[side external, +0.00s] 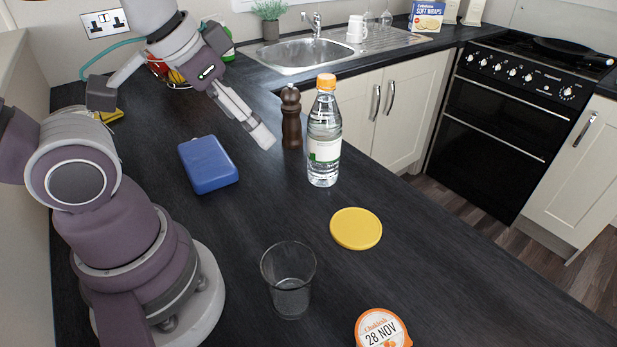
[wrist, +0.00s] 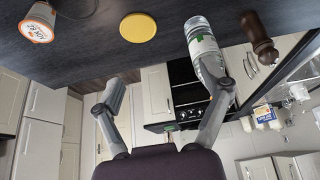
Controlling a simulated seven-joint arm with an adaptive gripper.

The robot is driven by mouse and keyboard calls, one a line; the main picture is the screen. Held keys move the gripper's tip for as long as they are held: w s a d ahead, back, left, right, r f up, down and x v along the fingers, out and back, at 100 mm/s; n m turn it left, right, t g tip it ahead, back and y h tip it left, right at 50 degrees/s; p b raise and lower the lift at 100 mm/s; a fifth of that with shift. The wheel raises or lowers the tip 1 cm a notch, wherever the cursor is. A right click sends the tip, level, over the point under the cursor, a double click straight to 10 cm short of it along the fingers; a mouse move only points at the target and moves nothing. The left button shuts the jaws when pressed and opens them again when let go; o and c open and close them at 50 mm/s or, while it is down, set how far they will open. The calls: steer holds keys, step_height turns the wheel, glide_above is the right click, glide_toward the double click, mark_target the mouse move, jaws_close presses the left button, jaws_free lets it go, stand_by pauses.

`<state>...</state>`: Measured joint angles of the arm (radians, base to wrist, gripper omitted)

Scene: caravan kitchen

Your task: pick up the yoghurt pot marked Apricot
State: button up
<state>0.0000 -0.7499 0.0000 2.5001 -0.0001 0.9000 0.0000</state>
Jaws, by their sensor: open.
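A yoghurt pot (side external: 382,330) with an orange and white lid stands at the front edge of the side view, partly cut off. Its lid reads "28 NOV"; the smaller script above is too small to read surely, so I cannot confirm Apricot. The pot also shows at the upper left of the wrist view (wrist: 38,24). My gripper (side external: 262,135) is above the worktop near the pepper mill, well away from the pot. In the wrist view my gripper (wrist: 165,92) has its fingers spread wide with nothing held between them.
A water bottle (side external: 324,135) and a dark pepper mill (side external: 291,120) stand by my gripper. A blue box (side external: 208,165), a yellow disc (side external: 356,228) and a clear glass (side external: 289,285) are on the worktop (side external: 250,220). The glass and disc lie between my gripper and the pot.

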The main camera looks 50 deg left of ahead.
steer(key=m+g+h, duration=0.1)
steer(key=m+g, duration=0.5)
steer(key=m, duration=1.2)
glide_above(381, 334)
steer(key=a, duration=0.2)
step_height(381, 334, down, 10)
steer(key=shift+s+d+f, duration=0.15)
steer(key=f, duration=0.3)
steer(key=d+f, duration=0.1)
steer(key=f, duration=0.2)
steer(key=d+f, duration=0.1)
steer(key=f, duration=0.2)
steer(key=shift+w+f, duration=0.2)
steer(key=c, duration=1.3)
